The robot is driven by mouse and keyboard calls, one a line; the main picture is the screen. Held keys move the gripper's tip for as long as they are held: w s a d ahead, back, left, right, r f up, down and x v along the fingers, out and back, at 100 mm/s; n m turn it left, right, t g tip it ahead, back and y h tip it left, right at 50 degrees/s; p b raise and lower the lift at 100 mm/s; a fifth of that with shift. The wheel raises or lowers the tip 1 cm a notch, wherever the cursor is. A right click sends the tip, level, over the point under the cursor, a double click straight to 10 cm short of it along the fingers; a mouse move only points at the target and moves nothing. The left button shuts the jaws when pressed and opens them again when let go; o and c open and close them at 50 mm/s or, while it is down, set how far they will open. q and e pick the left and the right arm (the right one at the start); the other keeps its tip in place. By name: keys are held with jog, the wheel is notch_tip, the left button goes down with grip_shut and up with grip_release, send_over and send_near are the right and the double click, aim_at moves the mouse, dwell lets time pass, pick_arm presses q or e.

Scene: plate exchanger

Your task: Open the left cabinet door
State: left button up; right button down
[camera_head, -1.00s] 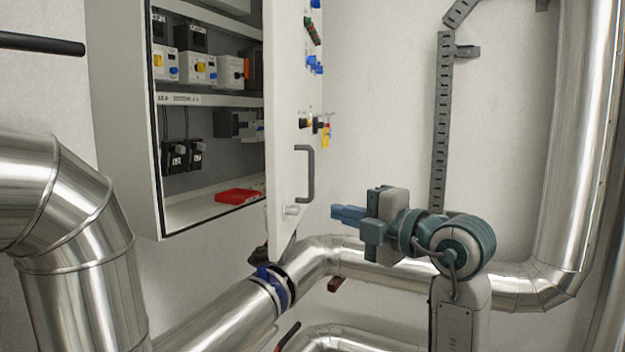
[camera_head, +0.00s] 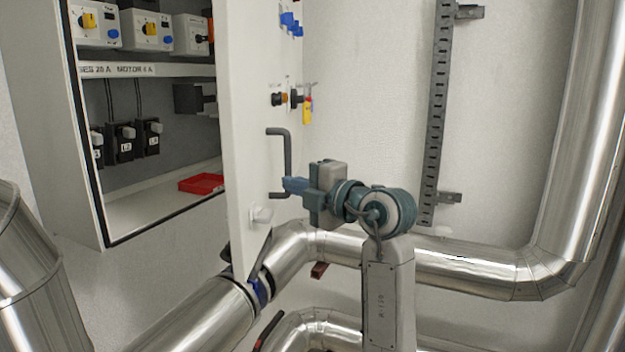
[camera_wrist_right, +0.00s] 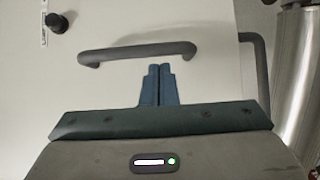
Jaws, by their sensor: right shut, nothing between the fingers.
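The white cabinet door (camera_head: 250,130) stands swung open from the cabinet, seen nearly edge-on in the head view. Its dark grey bar handle (camera_head: 288,150) is on the door's outer face; the handle (camera_wrist_right: 137,51) also crosses the right wrist view. My right gripper (camera_head: 290,185) is shut and empty, its blue fingers close to the lower part of the handle. In the right wrist view the fingertips (camera_wrist_right: 160,70) are together just below the handle, not around it. Whether they touch the door cannot be told. My left gripper is not in view.
The open cabinet (camera_head: 150,190) holds switches, breakers and a red tray (camera_head: 202,183). Shiny pipes (camera_head: 460,268) run below and at the right. A slotted grey rail (camera_head: 436,120) is on the back wall.

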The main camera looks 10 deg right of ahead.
jog(key=shift+w+a+r+p, duration=0.2)
jog(key=shift+w+a+p, duration=0.1)
jog(key=shift+w+a, duration=0.4)
jog(key=shift+w+f, duration=0.1)
jog(key=shift+d, duration=0.1)
jog(key=s+d+n+g+y, duration=0.1)
jog(key=d, duration=0.6)
jog(key=shift+d+y, duration=0.3)
jog(key=shift+s+a, duration=0.1)
jog(key=shift+a, duration=0.1)
